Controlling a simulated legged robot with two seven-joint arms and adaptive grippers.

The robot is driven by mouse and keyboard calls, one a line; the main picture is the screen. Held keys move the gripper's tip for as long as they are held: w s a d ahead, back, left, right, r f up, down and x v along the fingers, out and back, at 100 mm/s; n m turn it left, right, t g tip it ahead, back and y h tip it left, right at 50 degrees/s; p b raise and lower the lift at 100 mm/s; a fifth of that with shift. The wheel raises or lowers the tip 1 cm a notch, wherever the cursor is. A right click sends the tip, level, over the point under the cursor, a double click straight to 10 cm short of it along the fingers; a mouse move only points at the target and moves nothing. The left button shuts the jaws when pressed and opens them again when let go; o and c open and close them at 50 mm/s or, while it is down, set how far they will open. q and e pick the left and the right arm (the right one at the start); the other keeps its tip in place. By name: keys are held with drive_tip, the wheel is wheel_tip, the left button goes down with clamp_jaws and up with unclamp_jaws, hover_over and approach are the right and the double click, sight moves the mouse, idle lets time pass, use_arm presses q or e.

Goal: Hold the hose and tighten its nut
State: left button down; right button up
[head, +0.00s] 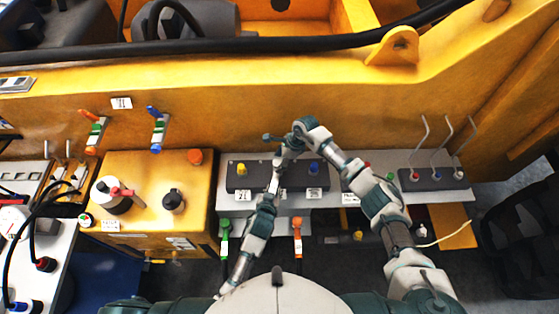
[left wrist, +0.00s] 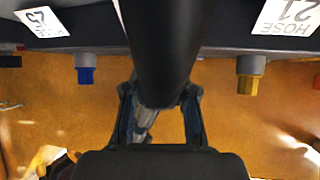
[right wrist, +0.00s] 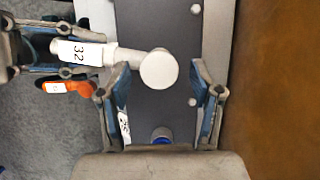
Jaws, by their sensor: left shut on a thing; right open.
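My left gripper (head: 276,172) is shut in front of the dark panel. In the left wrist view a thick black hose (left wrist: 160,50) runs between its fingers. I cannot tell whether this round end is the nut. My right gripper (head: 284,143) is just above the left one in the head view. Its open fingers (right wrist: 160,80) stand either side of the round end, with visible gaps.
The dark panel (head: 262,189) has a yellow-capped fitting (head: 241,168) and a blue-capped fitting (head: 313,168) close on either side. Orange (head: 297,235) and green (head: 225,235) handles hang below. A yellow wall (head: 225,115) rises behind.

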drive_tip(key=shift+a+f, duration=0.1)
drive_tip(key=shift+f, duration=0.1)
drive_tip(key=c, duration=1.1)
drive_tip(key=shift+c, duration=0.3)
